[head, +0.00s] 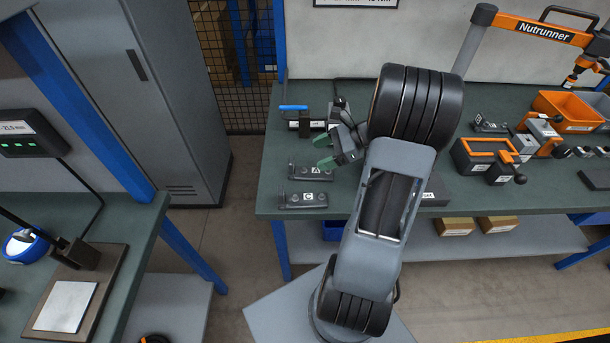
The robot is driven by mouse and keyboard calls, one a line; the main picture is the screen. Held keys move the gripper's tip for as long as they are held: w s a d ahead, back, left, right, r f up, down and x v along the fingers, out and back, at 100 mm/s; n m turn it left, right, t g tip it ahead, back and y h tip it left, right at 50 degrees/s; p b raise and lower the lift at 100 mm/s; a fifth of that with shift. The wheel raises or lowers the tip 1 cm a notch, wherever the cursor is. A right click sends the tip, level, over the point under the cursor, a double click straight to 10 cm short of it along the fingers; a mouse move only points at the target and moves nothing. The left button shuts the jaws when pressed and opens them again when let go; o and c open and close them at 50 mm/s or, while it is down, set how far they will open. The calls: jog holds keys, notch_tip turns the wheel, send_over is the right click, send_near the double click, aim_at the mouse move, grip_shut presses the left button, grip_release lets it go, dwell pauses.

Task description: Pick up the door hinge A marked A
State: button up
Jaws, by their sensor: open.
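The door hinge A (311,172) is a dark grey metal part with a white label marked A. It lies flat near the left end of the green workbench (275,155). A similar hinge marked C (303,200) lies just in front of it, closer to the bench's front edge. My gripper (322,151) has greenish fingertips and is open, above and slightly beyond hinge A, to its upper right. It looks empty and apart from the hinge. The arm hides the bench to the right of the hinges.
Behind the gripper stands a dark fixture with a blue handle (293,108). Right of my arm are an orange-framed fixture (486,152), an orange bin (568,108) and a nutrunner (545,30). A grey cabinet (140,90) and another bench (130,215) stand left, with floor between.

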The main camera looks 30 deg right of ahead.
aim_at(290, 163)
jog(key=shift+d+f+m+t, duration=0.3)
jog(key=shift+d+m, duration=0.05)
jog(key=shift+d, duration=0.2)
jog(key=shift+d+f+m+t, duration=0.25)
jog(key=shift+d+m+t, duration=0.1)
jog(key=shift+d, duration=0.15)
jog(key=shift+w+d+f+m+t+y, duration=0.2)
jog(key=shift+d+f+m+t+y, duration=0.1)
jog(key=shift+m+t, duration=0.1)
jog(key=x, duration=0.6)
jog(key=shift+w+f, duration=0.15)
jog(key=shift+w, duration=0.05)
jog(key=shift+x, duration=3.35)
jog(key=shift+s+f, duration=0.1)
jog(key=shift+f, duration=0.05)
jog(key=shift+d, duration=0.1)
jog(key=c, duration=1.3)
